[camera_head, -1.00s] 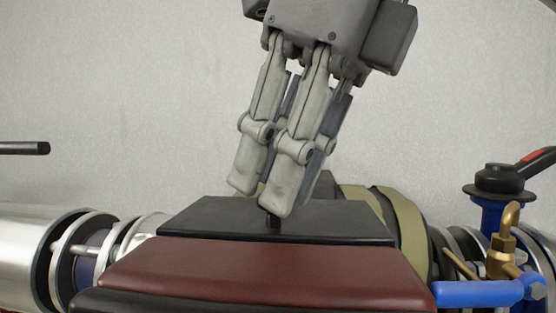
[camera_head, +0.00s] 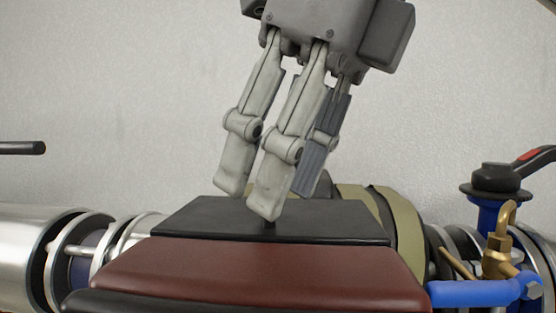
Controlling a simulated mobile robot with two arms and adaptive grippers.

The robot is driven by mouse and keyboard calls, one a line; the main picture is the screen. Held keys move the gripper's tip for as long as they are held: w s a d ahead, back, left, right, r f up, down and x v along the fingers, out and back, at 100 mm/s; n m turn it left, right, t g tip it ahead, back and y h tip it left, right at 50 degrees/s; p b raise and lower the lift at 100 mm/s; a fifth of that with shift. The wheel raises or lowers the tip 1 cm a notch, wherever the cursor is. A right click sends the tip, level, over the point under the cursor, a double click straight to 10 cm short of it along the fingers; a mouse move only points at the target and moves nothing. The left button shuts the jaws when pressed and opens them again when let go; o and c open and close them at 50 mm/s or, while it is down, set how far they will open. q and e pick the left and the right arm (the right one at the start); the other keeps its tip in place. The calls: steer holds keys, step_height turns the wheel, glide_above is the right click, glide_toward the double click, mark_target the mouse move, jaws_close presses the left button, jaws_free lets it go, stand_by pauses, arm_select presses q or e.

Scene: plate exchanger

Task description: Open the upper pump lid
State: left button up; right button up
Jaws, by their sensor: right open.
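The upper pump lid is a flat black plate (camera_head: 330,222) on top of the dark red pump housing (camera_head: 250,275) in the lower middle. My left gripper is not in view.
A steel pipe with flanges (camera_head: 22,252) runs on the left, with a black handle bar (camera_head: 22,147) above it. On the right are a black-handled valve (camera_head: 495,180), a brass fitting (camera_head: 500,245) and a blue pipe (camera_head: 475,293). The wall behind is bare.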

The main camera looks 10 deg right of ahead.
steer(key=v, duration=0.7)
steer(key=shift+r, duration=0.15)
steer(key=shift+d, duration=0.15)
steer(key=m, duration=0.1)
steer(key=a+f+m+h, duration=0.1)
steer(key=m, duration=0.1)
steer(key=s+f+m+t, duration=0.1)
steer(key=shift+a+f, duration=0.2)
steer(key=shift+a, duration=0.1)
steer(key=x, duration=0.5)
steer(key=shift+w+d+r, duration=0.1)
steer(key=shift+w+d, duration=0.05)
steer(key=shift+w, duration=0.1)
steer(key=shift+f, duration=0.4)
